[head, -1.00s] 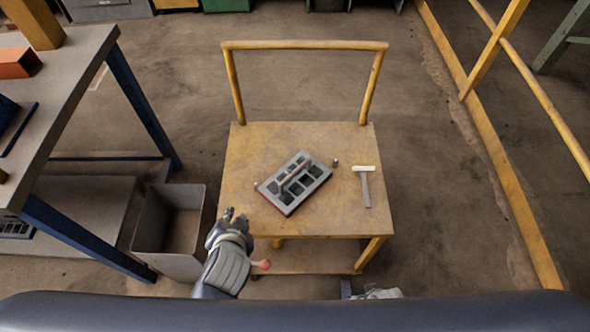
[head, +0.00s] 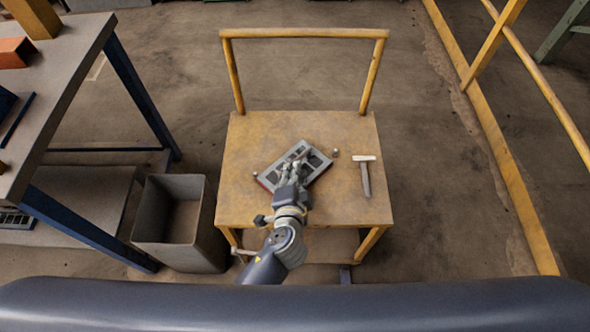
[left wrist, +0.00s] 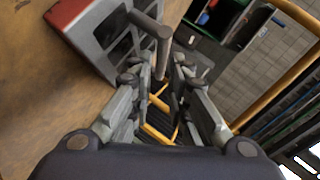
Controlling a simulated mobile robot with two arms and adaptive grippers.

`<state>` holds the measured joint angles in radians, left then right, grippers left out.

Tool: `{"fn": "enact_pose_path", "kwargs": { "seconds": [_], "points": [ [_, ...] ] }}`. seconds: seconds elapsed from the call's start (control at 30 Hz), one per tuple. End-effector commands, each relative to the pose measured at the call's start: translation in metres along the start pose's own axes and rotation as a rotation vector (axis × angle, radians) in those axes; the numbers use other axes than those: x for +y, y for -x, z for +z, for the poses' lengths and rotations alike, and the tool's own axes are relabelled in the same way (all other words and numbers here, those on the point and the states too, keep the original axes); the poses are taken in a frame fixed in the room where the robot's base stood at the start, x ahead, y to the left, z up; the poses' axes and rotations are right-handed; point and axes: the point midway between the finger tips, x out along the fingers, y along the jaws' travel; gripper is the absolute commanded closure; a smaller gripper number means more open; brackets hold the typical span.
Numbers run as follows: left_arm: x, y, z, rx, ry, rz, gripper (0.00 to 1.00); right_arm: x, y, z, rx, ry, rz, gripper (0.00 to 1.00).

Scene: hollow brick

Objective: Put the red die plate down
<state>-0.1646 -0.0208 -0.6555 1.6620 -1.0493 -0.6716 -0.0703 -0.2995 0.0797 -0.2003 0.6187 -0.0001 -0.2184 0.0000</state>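The red die plate (head: 318,159), a grey block with rectangular openings, a red side and a raised bar handle, lies flat on the top of the yellow cart (head: 245,135). The left wrist view shows its red edge and dark openings (left wrist: 88,22). My left gripper (head: 296,162) is over the plate and covers part of it. In the left wrist view my left gripper (left wrist: 163,78) has its fingers apart, with the end of the grey handle (left wrist: 150,24) near the gap between the tips. I cannot tell whether they touch. My right gripper is not in view.
A hammer (head: 365,178) with a pale head lies right of the plate. Small studs stand beside the plate's corners. A grey bin (head: 150,225) stands left of the cart, and a workbench (head: 70,60) is further left. A yellow railing (head: 500,185) runs along the right.

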Motion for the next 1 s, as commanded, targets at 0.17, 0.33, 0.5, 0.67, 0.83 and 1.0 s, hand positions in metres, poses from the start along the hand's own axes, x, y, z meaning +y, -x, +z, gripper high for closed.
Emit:
{"fn": "enact_pose_path", "kwargs": {
  "seconds": [0.17, 0.33, 0.5, 0.67, 0.83, 1.0],
  "points": [
    [-0.001, -0.012, 0.000, -0.001, 0.001, 0.000, 0.83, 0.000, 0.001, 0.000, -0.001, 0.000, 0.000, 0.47],
    [-0.002, -0.036, 0.001, -0.001, 0.000, -0.001, 0.83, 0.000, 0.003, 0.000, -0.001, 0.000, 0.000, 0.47],
    [-0.002, -0.055, 0.002, -0.001, 0.002, 0.000, 0.83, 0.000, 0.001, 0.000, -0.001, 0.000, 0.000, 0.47],
    [-0.001, -0.059, 0.002, -0.001, 0.002, 0.002, 0.83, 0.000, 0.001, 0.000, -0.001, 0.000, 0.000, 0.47],
    [-0.001, -0.059, 0.002, -0.001, 0.002, 0.002, 0.88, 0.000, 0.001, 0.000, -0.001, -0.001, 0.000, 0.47],
    [-0.001, -0.058, 0.002, -0.001, 0.002, 0.002, 1.00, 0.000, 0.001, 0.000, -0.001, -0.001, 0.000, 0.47]
  ]
}}
